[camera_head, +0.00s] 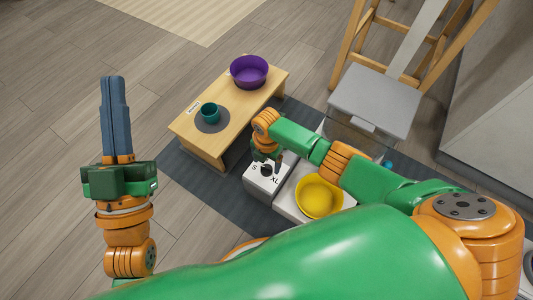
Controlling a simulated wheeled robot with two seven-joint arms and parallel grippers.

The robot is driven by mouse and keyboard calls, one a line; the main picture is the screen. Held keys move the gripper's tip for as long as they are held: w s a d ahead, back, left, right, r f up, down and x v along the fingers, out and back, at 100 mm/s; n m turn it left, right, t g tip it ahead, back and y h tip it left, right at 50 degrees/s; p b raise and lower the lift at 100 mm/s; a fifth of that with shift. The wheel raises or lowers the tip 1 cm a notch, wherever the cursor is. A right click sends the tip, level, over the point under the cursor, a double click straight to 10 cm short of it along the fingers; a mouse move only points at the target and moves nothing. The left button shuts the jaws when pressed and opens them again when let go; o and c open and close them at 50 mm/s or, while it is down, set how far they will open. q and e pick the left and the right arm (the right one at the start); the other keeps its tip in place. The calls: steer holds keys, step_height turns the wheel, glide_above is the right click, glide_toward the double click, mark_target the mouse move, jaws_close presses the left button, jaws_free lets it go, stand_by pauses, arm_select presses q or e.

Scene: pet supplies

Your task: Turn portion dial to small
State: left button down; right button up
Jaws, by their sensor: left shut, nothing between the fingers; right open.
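The portion dial (267,170) is a small dark knob on a white box (261,187), with an "S" on its left and "XL" on its right. My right gripper (268,163) reaches down over the dial from above and is open around or just beside it; I cannot tell whether it touches. The dial is partly hidden by the gripper, so its pointing direction is unclear. My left gripper (115,80) is shut and empty, raised over the floor at the left, far from the dial.
A yellow bowl (319,197) sits right of the dial box. Floor at left is clear.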

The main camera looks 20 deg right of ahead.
mark_target(266, 168)
step_height(266, 168, up, 2)
steer(key=shift+p, duration=0.65)
steer(key=shift+r+p, duration=0.6)
steer(key=shift+r, duration=0.25)
arm_select(q)
step_height(266, 168, down, 18)
steer(key=w+a+n+g+y, duration=0.1)
steer(key=g+y, duration=0.3)
steer(key=g, duration=0.6)
steer(key=shift+w+a+g, duration=0.3)
steer(key=shift+w+a, duration=0.05)
steer(key=shift+a, duration=0.2)
